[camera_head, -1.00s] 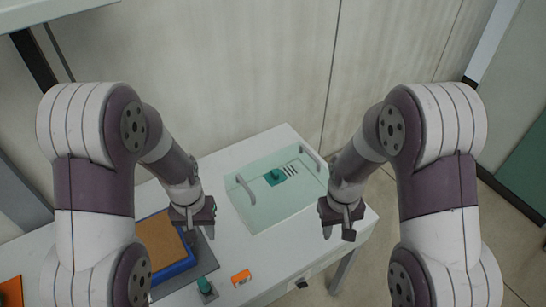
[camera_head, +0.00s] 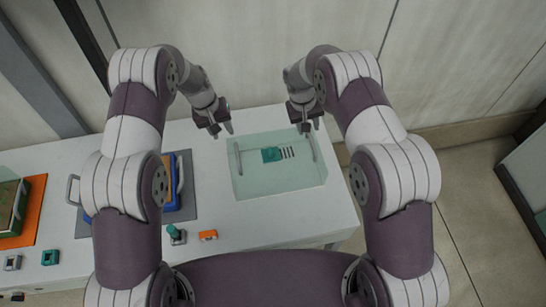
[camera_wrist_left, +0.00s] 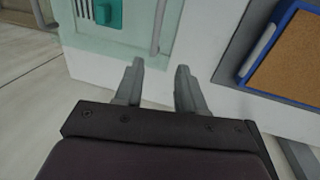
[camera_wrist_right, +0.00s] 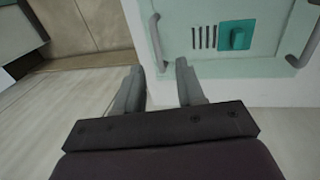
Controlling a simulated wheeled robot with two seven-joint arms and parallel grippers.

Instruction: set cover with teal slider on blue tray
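The cover with teal slider (camera_head: 305,176) is a clear pale-green panel with a handle on each side, lying on the white table; its teal slider (camera_head: 271,154) sits beside dark vent slots. The cover also shows in the left wrist view (camera_wrist_left: 128,44) and the right wrist view (camera_wrist_right: 190,60). The blue tray (camera_head: 188,187) has a brown inner surface and is partly hidden by my left arm; it shows in the left wrist view (camera_wrist_left: 245,70). My left gripper (camera_head: 222,130) is open and empty near the left handle. My right gripper (camera_head: 305,128) is open and empty near the right handle.
A grey mat (camera_head: 190,211) lies under the blue tray. An orange block (camera_head: 208,235) and a teal-topped knob (camera_head: 175,234) stand at the front. An orange mat (camera_head: 33,221) with a green-topped item lies far left. A wall rises behind the table.

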